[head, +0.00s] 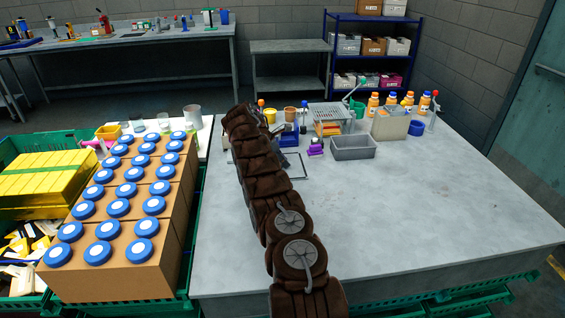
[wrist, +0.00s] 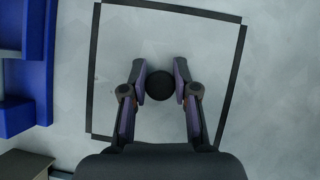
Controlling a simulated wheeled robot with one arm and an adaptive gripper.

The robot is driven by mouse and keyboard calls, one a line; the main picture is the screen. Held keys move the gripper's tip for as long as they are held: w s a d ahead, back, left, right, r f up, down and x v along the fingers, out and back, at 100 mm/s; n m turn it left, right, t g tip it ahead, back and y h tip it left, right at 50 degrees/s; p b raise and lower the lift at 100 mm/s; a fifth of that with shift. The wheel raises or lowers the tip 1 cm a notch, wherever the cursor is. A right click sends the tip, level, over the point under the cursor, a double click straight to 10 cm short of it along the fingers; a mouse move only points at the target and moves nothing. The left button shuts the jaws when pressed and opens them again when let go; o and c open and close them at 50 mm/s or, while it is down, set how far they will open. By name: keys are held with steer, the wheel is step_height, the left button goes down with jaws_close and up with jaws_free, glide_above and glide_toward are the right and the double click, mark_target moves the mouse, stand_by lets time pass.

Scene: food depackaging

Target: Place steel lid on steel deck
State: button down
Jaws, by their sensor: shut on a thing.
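My gripper (wrist: 161,84) shows in the wrist view with its two fingers on either side of a dark, round piece, which I take to be the steel lid (wrist: 160,85) or its knob. The rest of the lid cannot be made out. The fingers are closed in on it, over a black-edged square outline (wrist: 240,60) on the grey surface. In the head view my arm hides the gripper and the lid. The grey steel deck (head: 420,205) is the wide table top, and part of the black outline (head: 304,166) shows right of my arm.
A blue holder (head: 289,138) stands behind the outline; it also shows at left in the wrist view (wrist: 35,60). A grey tray (head: 353,153), a wire rack and several bottles stand at the back. The deck's right side is clear.

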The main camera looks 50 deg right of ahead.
steer(key=c, duration=0.9)
jaws_free()
steer(key=shift+f, duration=0.1)
steer(key=p+v, duration=0.2)
steer(key=v, duration=0.4)
steer(key=shift+r, duration=0.35)
steer(key=shift+w+a+r+p, duration=0.2)
steer(key=shift+a+r+p, duration=0.15)
steer(key=shift+r+p, duration=0.15)
